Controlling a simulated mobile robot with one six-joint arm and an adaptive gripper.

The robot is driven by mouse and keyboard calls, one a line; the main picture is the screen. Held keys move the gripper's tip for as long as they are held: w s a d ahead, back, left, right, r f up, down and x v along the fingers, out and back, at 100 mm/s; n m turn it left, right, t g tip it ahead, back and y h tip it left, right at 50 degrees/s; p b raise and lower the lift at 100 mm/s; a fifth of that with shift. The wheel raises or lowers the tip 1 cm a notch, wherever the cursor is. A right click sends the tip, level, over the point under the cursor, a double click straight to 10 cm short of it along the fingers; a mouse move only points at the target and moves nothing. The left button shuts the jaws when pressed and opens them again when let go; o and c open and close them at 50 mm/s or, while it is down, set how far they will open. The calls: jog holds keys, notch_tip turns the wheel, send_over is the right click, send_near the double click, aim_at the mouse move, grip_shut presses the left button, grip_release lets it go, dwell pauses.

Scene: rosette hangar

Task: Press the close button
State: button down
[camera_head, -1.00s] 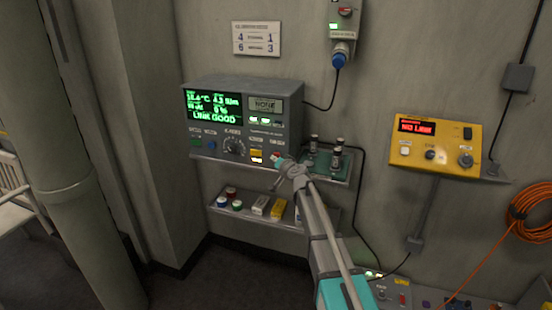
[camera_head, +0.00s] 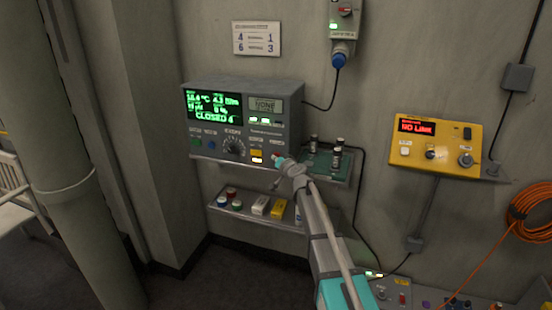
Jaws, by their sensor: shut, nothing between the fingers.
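A grey control unit (camera_head: 245,90) sits on the upper wall shelf. Its green screen (camera_head: 212,105) has a bottom line that reads "CLOSED". Its front has a green button (camera_head: 196,142), a blue button (camera_head: 211,145), a dark knob (camera_head: 233,146) and a yellow button (camera_head: 256,153). I cannot read which button is labelled close. My gripper (camera_head: 279,160) is shut and empty, with its tip at the lower right of the unit's front.
A green tray (camera_head: 322,160) with several small cylinders is just right of my gripper. A lower shelf (camera_head: 250,217) holds coloured caps and small boxes. A yellow box (camera_head: 435,147) on the right reads "NO LINK". An orange cable coil (camera_head: 530,212) hangs at far right.

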jog(key=shift+s+a, duration=0.3)
jog(key=shift+s, duration=0.45)
jog(key=shift+s, duration=0.1)
jog(key=shift+s+a, duration=0.3)
jog(key=shift+s, duration=0.45)
jog(key=shift+s+a, duration=0.25)
jog(key=shift+s, duration=0.5)
jog(key=shift+s+a, duration=0.3)
jog(key=shift+s, duration=0.45)
jog(key=s+d+f+g+h+p, duration=0.2)
jog(key=s+d+g, duration=0.3)
jog(key=s, duration=0.7)
jog(key=s+d+f+n+g+h+p, duration=0.1)
jog(key=s+d+g, duration=0.4)
jog(key=s, duration=0.6)
jog(key=s+d+f+n+g+h+p, duration=0.1)
jog(key=s+d+f+g+h+p, duration=0.3)
jog(key=s+d, duration=0.4)
jog(key=s+f, duration=0.1)
jog(key=s, duration=0.3)
jog(key=shift+s+f+g+p, duration=0.15)
jog(key=shift+s+g+p, duration=0.15)
jog(key=shift+g, duration=0.1)
